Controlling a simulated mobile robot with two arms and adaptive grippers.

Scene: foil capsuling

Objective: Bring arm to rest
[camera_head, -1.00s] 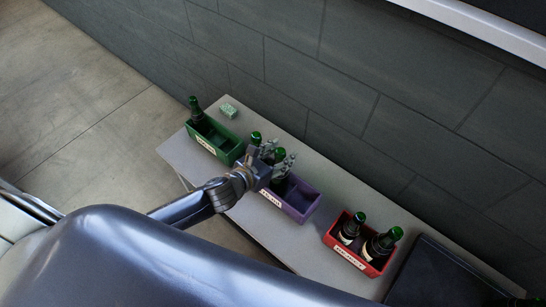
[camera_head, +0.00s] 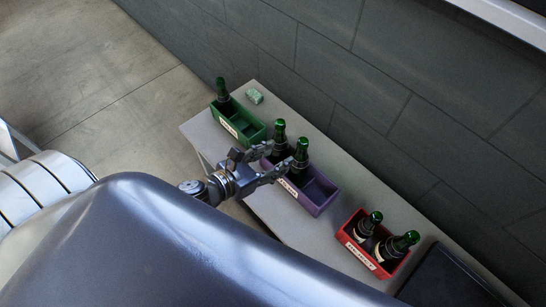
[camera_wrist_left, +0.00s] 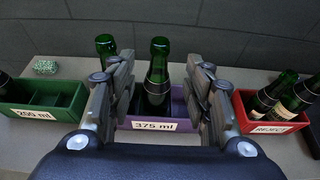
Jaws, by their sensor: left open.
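My left gripper (camera_head: 269,162) is open and empty, just in front of and slightly above the purple bin (camera_head: 317,207). In the left wrist view its two fingers (camera_wrist_left: 160,95) stand wide apart, with a green bottle (camera_wrist_left: 157,75) seen between them beyond. That bottle stands in the purple bin, labelled 375 ml. A second green bottle (camera_head: 280,138) stands beside it in the same bin. The other compartments of that bin look empty. My right gripper is not in view.
A red bin (camera_head: 373,246), labelled REJECT, holds two bottles. A small green block (camera_head: 255,96) lies near the wall. A dark flat panel (camera_head: 450,278) is at the table's right end.

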